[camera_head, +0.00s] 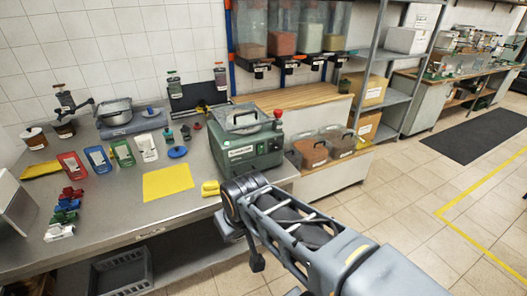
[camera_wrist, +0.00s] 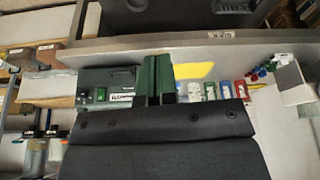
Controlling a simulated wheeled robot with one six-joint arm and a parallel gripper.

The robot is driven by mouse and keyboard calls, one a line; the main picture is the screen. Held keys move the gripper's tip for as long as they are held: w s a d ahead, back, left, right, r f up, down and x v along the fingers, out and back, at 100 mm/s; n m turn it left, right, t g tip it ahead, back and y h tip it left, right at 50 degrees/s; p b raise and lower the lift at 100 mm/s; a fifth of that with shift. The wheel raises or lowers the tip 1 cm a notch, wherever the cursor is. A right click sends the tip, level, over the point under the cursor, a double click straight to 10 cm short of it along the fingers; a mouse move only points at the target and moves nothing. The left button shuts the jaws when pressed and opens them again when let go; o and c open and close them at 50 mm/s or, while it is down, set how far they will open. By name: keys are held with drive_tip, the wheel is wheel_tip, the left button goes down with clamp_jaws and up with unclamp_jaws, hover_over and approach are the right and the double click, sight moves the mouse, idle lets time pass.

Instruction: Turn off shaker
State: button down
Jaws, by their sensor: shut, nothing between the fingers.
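The shaker is probably the grey-green boxy machine (camera_head: 246,152) near the right end of the steel bench. It has a clear lid with a handle on top, a white front label and a red knob (camera_head: 277,114) at its upper right corner. In the wrist view the machine (camera_wrist: 95,77) appears upside down, left of my gripper. A small green panel (camera_wrist: 101,95) shows beside its label. My gripper (camera_wrist: 157,70) is shut and empty, apart from the machine as far as I can tell. In the head view I cannot make out its fingers. My arm passes in front of the bench's right end.
A yellow mat (camera_head: 168,182) and a yellow block (camera_head: 210,188) lie left of the machine. Coloured cards, jars and a scale (camera_head: 118,112) fill the bench's left side. Brown bins (camera_head: 309,153) stand at the right. Open tiled floor (camera_head: 410,215) lies beyond.

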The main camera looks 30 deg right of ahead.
sight(263, 147)
drive_tip(key=w+d+f+n+t+h+b, duration=0.2)
drive_tip(key=w+d+f+n+t+b, duration=0.15)
drive_tip(key=w+d, duration=0.35)
drive_tip(key=w+d+f+n+t+h+b, duration=0.1)
drive_tip(key=w+d+f+n+t+b, duration=0.15)
drive_tip(key=w+d+b, duration=0.35)
drive_tip(key=w+d+f+n+t+h+b, duration=0.2)
drive_tip(key=w+d+n+t+b, duration=0.15)
drive_tip(key=w+d, duration=0.4)
drive_tip(key=d+f+n+t+y+b, duration=0.2)
drive_tip(key=d+f+n+t+b, duration=0.2)
drive_tip(key=d+n+t+b, duration=0.1)
drive_tip(key=d+n+t, duration=0.1)
drive_tip(key=d+n, duration=0.1)
drive_tip(key=d, duration=0.1)
drive_tip(key=shift+d, duration=0.3)
drive_tip(key=p+x, duration=0.1)
drive_tip(key=x, duration=1.2)
drive_tip(key=shift+w+a, duration=0.15)
drive_tip(key=shift+w, duration=0.3)
